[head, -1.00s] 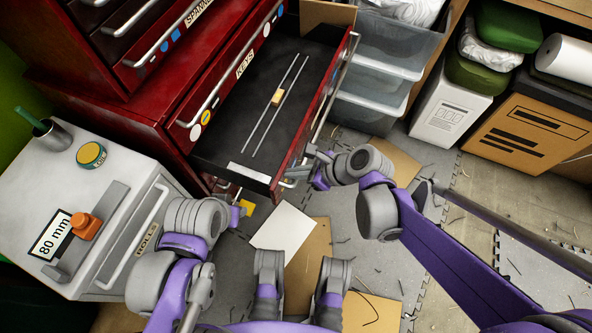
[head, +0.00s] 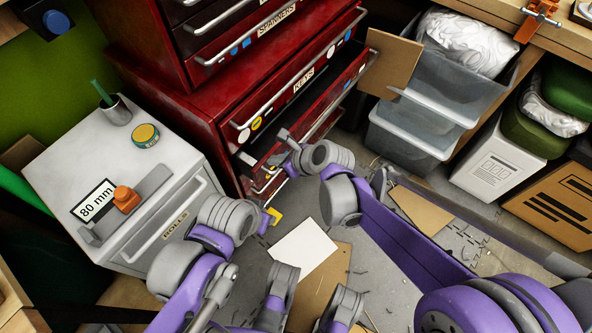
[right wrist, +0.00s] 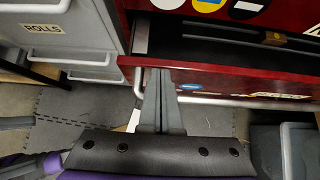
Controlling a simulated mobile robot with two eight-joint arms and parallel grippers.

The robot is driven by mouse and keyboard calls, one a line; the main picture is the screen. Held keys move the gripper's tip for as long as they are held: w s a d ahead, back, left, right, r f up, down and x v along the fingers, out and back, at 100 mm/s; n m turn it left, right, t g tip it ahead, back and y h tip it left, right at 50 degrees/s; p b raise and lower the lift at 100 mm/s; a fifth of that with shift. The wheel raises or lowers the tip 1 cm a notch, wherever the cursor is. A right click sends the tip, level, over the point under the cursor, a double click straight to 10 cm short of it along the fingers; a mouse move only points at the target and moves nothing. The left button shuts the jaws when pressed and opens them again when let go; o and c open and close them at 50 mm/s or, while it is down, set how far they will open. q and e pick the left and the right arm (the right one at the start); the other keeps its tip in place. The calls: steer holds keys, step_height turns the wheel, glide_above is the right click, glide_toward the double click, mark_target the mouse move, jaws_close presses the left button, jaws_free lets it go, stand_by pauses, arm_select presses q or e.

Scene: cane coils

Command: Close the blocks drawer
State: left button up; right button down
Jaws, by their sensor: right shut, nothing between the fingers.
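The drawer (head: 327,108) below the KEYS drawer in the red cabinet stands partly out, with a narrow strip of its dark inside showing. In the right wrist view its red front (right wrist: 240,82) runs across the picture, and a small tan block (right wrist: 272,43) lies inside across dark rods. My right gripper (head: 284,138) is at the drawer's near end. In the right wrist view its shut, empty fingers (right wrist: 158,75) overlap the front's top edge; contact is hard to confirm. My left gripper (head: 268,221) hangs low, left of it, apart from the drawer; its fingers are unclear.
A pale ROLLS cabinet (head: 125,170) with a cup, tin and orange item stands left. A cardboard panel (head: 393,63) and clear grey bins (head: 425,112) stand right of the drawer. A white sheet and brown cardboard lie on the floor.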

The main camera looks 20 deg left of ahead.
steer(key=shift+w+a, duration=0.2)
steer(key=shift+a, duration=0.5)
steer(key=shift+w+a, duration=0.2)
steer(key=shift+a, duration=0.5)
steer(key=shift+w+a, duration=0.2)
steer(key=shift+a, duration=0.5)
